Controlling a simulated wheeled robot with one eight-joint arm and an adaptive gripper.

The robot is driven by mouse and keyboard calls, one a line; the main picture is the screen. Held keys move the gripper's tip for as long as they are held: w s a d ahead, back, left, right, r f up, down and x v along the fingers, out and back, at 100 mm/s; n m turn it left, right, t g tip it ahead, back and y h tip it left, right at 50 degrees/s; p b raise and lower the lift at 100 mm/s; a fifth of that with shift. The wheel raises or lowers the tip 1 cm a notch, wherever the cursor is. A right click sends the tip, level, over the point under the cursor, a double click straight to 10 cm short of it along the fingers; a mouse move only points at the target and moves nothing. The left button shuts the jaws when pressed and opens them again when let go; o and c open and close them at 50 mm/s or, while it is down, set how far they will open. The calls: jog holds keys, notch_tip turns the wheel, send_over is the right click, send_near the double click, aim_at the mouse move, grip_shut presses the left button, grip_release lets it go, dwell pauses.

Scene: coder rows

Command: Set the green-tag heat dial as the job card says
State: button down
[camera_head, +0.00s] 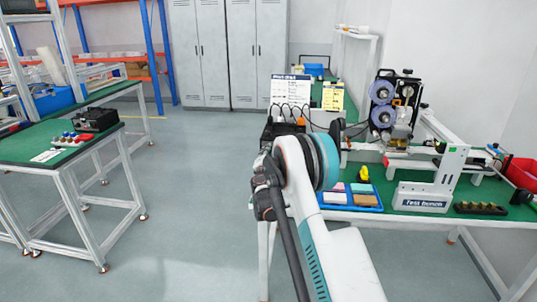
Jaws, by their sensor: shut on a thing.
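My arm rises through the lower middle of the head view and reaches over the near bench; its wrist end and my gripper cannot be made out behind the arm's large joint. A white card with dark print (291,91) stands at the back of the bench, with a yellow card (333,97) to its right. Their text is too small to read. I cannot make out the green tag or the heat dial; a dark box with cables (283,128) is partly hidden by my arm.
A blue tray (350,197) with coloured blocks lies right of my arm. A white "Test bench" stand (421,196) and a dark rack of brass parts (480,208) are farther right. A green-topped table (58,160) stands left, with open floor between.

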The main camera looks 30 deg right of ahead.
jog(key=m, duration=1.3)
jog(key=shift+f+m+g+h, duration=0.1)
jog(key=shift+m+g+h, duration=0.2)
jog(key=shift+h, duration=0.1)
jog(key=c, duration=1.3)
grip_release()
jog(key=shift+c, duration=0.2)
jog(key=shift+a, duration=0.1)
jog(key=v, duration=1.2)
